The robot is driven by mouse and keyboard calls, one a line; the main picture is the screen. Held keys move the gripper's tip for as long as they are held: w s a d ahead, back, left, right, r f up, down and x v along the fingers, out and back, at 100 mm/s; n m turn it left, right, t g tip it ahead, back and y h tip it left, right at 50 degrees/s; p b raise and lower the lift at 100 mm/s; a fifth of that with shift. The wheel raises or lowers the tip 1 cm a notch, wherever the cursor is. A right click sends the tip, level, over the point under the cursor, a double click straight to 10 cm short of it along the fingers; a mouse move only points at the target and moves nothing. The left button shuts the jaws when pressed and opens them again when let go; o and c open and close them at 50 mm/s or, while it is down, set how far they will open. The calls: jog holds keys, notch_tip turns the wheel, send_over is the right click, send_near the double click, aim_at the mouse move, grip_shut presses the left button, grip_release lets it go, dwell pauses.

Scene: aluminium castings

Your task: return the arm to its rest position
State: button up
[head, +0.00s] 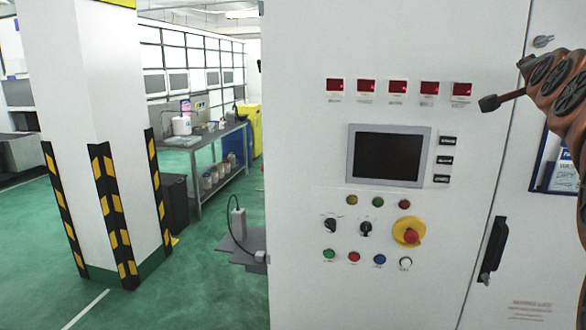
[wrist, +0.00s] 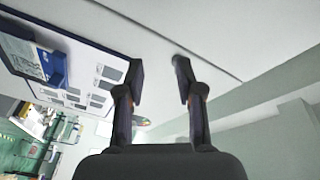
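My gripper (wrist: 160,78) shows in the wrist view with its two dark fingers spread apart and nothing between them. It faces a pale flat surface, and I cannot tell how far off that is. In the head view part of a brown jointed arm, which appears to be mine, is raised at the right edge in front of the white control cabinet (head: 300,200).
The cabinet carries a dark screen (head: 388,156), several buttons, a red and yellow stop knob (head: 409,232) and a black door handle (head: 494,246). A striped pillar (head: 95,130) and a metal workbench (head: 208,138) stand left. Green floor (head: 205,275) between pillar and cabinet is mostly open.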

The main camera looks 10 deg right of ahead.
jog(key=w+a+f+n+g+y, duration=0.1)
jog(key=a+f+n+y, duration=0.2)
jog(key=a+f, duration=0.45)
jog(key=w+a+f+n+g+y, duration=0.1)
jog(key=a+f+n+g+y, duration=0.3)
jog(key=f, duration=0.6)
jog(key=s+a+f+n+g+y, duration=0.1)
jog(key=s+a+f+n, duration=0.15)
jog(key=a+f, duration=0.45)
jog(key=s+a+f+n+g+y, duration=0.1)
jog(key=s+a+f, duration=0.3)
jog(key=f, duration=0.5)
jog(key=s+a+f+n+g, duration=0.2)
jog(key=s+f, duration=0.4)
jog(key=s, duration=0.3)
jog(key=s+a+f+n+g+y+b, duration=0.1)
jog(key=s+a+f+n+g, duration=0.2)
jog(key=s, duration=0.6)
jog(key=s+a+f+n+g, duration=0.3)
jog(key=s+a+f+g, duration=0.2)
jog(key=s+f, duration=0.4)
jog(key=shift+a+f+b, duration=0.3)
jog(key=shift+a+b, duration=0.05)
jog(key=shift+a, duration=0.15)
jog(key=shift+s+d, duration=0.1)
jog(key=shift+d, duration=0.05)
